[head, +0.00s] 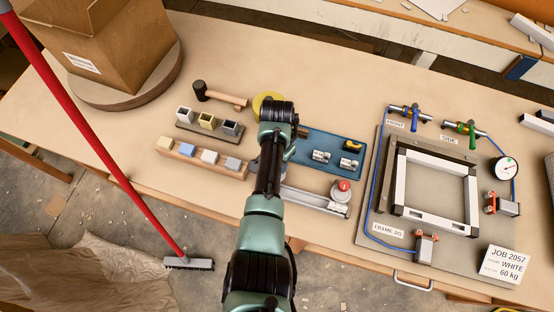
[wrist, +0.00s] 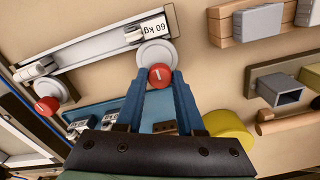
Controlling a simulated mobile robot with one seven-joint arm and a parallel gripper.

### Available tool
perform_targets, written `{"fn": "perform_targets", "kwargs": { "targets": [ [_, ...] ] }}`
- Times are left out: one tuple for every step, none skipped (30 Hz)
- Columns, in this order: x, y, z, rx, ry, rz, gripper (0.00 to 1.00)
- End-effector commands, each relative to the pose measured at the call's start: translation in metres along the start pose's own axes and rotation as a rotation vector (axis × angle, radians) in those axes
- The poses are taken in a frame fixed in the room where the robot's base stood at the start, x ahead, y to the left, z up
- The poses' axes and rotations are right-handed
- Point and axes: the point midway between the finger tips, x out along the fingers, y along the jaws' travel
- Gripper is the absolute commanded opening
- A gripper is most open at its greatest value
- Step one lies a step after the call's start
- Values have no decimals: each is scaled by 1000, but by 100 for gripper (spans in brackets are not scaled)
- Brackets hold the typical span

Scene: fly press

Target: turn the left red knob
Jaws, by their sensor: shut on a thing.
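The left red knob (wrist: 160,73) sits on a round pale base at one end of a light metal rail (wrist: 100,45) in the wrist view. My gripper (wrist: 160,82) has its two blue fingers shut on this knob, one on each side. A pale line shows across the knob's face. A second red knob (wrist: 47,106) is at the rail's other end; in the head view it is the right red knob (head: 344,185). In the head view my arm hides the left knob and my gripper. A label reading 60 kg lies on the rail by the left knob.
A blue tray (head: 325,143) with metal fittings lies behind the rail. Wooden holders with small blocks (head: 205,158) and a mallet (head: 218,96) stand left of my arm. A frame jig (head: 435,185) with valves and a gauge (head: 505,168) is at the right.

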Motion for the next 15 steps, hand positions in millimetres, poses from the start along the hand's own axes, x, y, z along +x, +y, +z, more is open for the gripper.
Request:
{"fn": "perform_targets", "kwargs": {
  "targets": [
    [-1, -1, 0, -3, 0, -1, 0],
    [-1, -1, 0, -3, 0, -1, 0],
    [-1, -1, 0, -3, 0, -1, 0],
    [-1, -1, 0, -3, 0, -1, 0],
    [-1, -1, 0, -2, 0, -1, 41],
    [-1, -1, 0, -2, 0, -1, 48],
    [-1, -1, 0, -2, 0, -1, 53],
    [-1, -1, 0, -2, 1, -1, 59],
    [-1, -1, 0, -1, 1, -1, 66],
    [-1, -1, 0, -1, 1, 0, 67],
    [0, -1, 0, -1, 1, 0, 67],
    [0, 0, 0, -1, 1, 0, 67],
    [0, 0, 0, 0, 1, 0, 67],
    [0, 0, 0, 0, 1, 0, 67],
    [0, 0, 0, 0, 1, 0, 67]
  ]
}}
